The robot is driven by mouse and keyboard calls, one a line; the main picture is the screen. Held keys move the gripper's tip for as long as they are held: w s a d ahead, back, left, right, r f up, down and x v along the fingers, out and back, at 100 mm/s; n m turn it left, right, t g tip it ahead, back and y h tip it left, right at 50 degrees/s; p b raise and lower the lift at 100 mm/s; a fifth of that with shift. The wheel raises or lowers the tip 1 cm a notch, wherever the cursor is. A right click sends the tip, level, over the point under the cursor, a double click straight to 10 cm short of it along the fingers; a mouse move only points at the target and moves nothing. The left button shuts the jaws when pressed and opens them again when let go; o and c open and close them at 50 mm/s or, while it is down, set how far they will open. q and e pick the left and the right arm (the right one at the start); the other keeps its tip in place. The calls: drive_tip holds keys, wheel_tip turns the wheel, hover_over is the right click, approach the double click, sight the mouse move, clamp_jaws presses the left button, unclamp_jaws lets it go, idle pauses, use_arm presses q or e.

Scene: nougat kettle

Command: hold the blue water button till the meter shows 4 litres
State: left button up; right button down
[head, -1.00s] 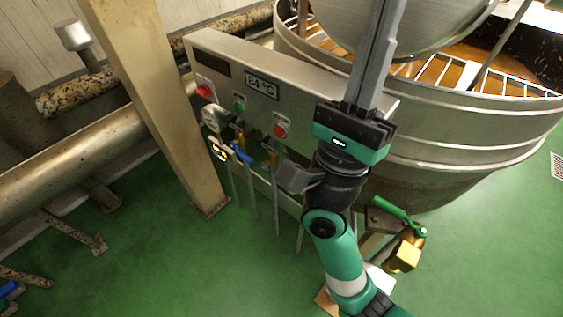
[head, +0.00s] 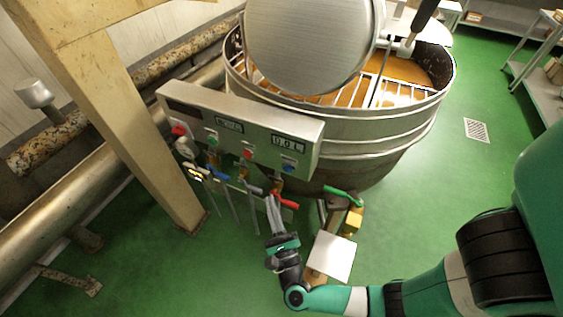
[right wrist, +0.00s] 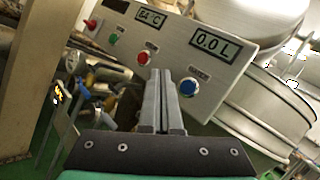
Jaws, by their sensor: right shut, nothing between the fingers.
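The blue water button (head: 288,167) sits at the lower right of the control panel (head: 230,115). It also shows in the right wrist view (right wrist: 188,88), just right of my fingertips. The litre meter (head: 287,142) above it reads 0.0 L, clearest in the right wrist view (right wrist: 213,45). My right gripper (head: 272,200) is shut and empty. It also shows in the right wrist view (right wrist: 158,75), pointing at the panel between the red and blue buttons. It appears apart from the blue button, though the exact gap is hard to judge. My left gripper is not in view.
A red button (right wrist: 143,58) and a green button (right wrist: 114,38) lie left of the blue one, with a temperature display (right wrist: 150,16) above. Valves with blue and red handles (head: 288,203) hang below the panel. The large kettle (head: 340,125) stands behind it.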

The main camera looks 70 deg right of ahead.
sight(288, 169)
drive_tip(key=shift+a, duration=0.1)
drive_tip(key=d, duration=0.8)
drive_tip(key=shift+s+d+b, duration=0.35)
drive_tip(key=shift+s+b, duration=0.1)
idle(1.8)
drive_tip(key=shift+d, duration=0.45)
